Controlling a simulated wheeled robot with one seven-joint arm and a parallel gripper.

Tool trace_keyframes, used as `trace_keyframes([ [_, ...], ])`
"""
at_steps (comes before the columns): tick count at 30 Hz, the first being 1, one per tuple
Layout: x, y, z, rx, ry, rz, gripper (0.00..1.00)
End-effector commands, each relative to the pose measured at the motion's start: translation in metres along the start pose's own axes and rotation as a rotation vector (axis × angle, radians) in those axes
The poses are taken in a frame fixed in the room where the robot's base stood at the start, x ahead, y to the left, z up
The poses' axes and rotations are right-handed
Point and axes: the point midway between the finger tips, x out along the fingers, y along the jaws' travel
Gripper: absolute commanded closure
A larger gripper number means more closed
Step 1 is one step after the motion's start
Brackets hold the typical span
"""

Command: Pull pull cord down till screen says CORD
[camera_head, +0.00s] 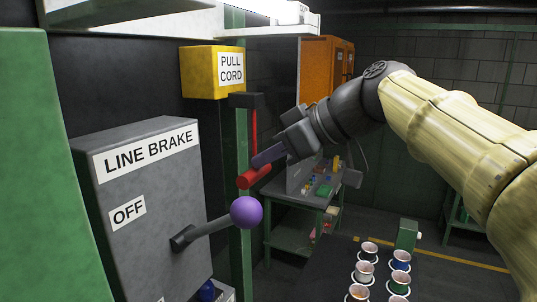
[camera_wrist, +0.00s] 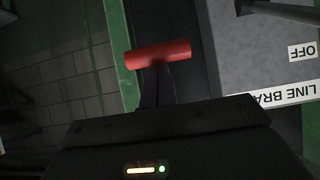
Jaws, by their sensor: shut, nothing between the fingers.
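The pull cord (camera_head: 254,127) is a red line hanging from a black box (camera_head: 247,100) below a yellow box (camera_head: 213,72) labelled PULL CORD. Its red cylindrical handle (camera_head: 254,176) hangs at the bottom, lying roughly level. My gripper (camera_head: 260,159) reaches in from the right, with its dark fingers just above the handle beside the cord. In the wrist view the handle (camera_wrist: 158,54) lies across the finger ends, and my gripper (camera_wrist: 157,84) looks closed and empty. I cannot tell whether the fingers touch the handle. I see no readable screen.
A grey LINE BRAKE box (camera_head: 150,200) marked OFF stands at the left, its lever ending in a purple ball (camera_head: 246,212) below the handle. A green post (camera_head: 243,240) is behind. Several cups (camera_head: 366,270) stand on a dark surface at lower right.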

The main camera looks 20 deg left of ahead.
Motion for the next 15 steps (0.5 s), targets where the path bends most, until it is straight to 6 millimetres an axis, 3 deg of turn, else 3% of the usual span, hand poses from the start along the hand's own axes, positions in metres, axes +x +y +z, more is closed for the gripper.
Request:
trace_keyframes([
  [8,0.002,0.000,0.003,0.000,0.000,0.000,1.00],
  [15,0.015,0.000,0.024,0.001,0.000,-0.001,1.00],
])
